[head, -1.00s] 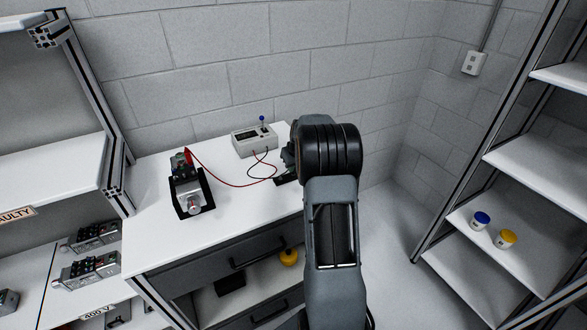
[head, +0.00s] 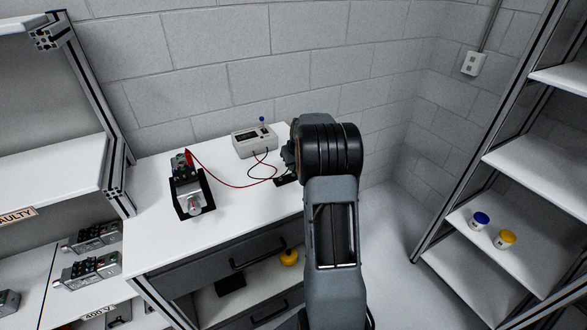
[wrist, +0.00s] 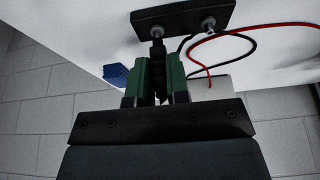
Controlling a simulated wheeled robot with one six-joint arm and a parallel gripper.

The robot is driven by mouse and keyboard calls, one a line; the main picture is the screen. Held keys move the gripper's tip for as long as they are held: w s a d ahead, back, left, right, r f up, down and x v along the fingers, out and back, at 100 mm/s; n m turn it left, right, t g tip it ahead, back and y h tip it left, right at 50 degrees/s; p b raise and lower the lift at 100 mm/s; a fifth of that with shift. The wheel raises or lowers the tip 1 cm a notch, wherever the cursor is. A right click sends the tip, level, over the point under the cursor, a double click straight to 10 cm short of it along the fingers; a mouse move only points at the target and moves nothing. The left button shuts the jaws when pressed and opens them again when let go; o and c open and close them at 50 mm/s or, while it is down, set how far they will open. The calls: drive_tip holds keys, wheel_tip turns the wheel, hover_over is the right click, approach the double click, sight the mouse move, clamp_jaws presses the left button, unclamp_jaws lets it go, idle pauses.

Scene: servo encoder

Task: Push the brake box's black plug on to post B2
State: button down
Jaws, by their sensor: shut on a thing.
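In the wrist view my gripper (wrist: 159,80) is shut on the black plug (wrist: 158,58), which shows as a dark upright piece between its green-sided fingers. A dark terminal plate (wrist: 183,14) with two metal posts lies beyond the fingertips. The left post (wrist: 157,33) is in line with the plug; I cannot tell whether they touch. The right post (wrist: 209,24) stands clear of the fingers. No post label is readable. In the head view the plate (head: 285,181) lies at the bench's right, and my arm mostly hides the gripper. The brake box (head: 254,141) stands behind.
A black lead (wrist: 248,42) loops beside the right post. A blue part (wrist: 116,75) shows left of the fingers. The bench front is clear.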

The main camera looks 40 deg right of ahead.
drive_tip(key=shift+r+p, duration=1.15)
drive_tip(key=shift+r, duration=0.95)
